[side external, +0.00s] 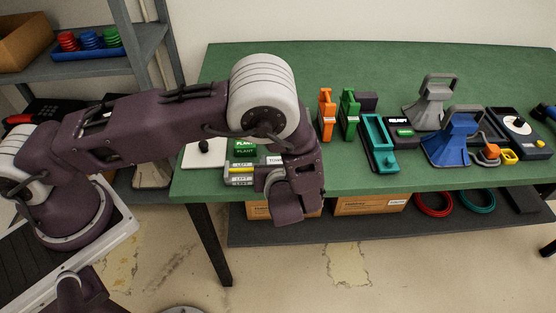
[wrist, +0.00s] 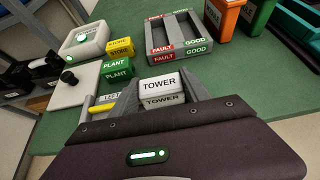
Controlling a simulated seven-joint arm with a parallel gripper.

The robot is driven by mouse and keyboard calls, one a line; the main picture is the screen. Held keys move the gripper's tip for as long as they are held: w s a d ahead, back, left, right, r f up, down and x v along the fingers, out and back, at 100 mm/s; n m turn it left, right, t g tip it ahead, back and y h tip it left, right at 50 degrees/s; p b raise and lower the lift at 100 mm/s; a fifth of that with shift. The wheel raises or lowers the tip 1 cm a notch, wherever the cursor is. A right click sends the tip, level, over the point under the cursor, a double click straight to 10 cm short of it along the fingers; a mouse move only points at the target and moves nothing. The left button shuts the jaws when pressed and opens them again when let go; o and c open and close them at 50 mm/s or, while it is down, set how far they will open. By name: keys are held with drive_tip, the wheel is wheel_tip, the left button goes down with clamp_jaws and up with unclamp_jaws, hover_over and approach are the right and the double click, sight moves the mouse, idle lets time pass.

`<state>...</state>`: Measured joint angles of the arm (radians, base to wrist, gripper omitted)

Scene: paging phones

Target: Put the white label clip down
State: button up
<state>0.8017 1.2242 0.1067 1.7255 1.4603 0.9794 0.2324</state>
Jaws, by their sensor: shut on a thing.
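The white label clip (wrist: 160,84), lettered TOWER, sits between the fingers of my gripper (wrist: 158,98) in the wrist view. My gripper is shut on it. In the side external view a small part of the clip (side external: 275,160) shows beside my gripper (side external: 271,180), close to the table's front edge. The fingers and wrist hide much of its lower part. I cannot tell whether its underside touches the table.
Green PLANT (wrist: 117,70) and yellow STORE (wrist: 120,47) clips stand to the left, with a LEFT-labelled piece (wrist: 110,98) nearer. A grey FAULT/GOOD tray (wrist: 158,45) lies beyond. Orange (side external: 326,115) and green (side external: 349,115) handsets stand right. Green tabletop (side external: 300,65) is bare at the back.

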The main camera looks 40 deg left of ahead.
drive_tip(key=o, duration=1.3)
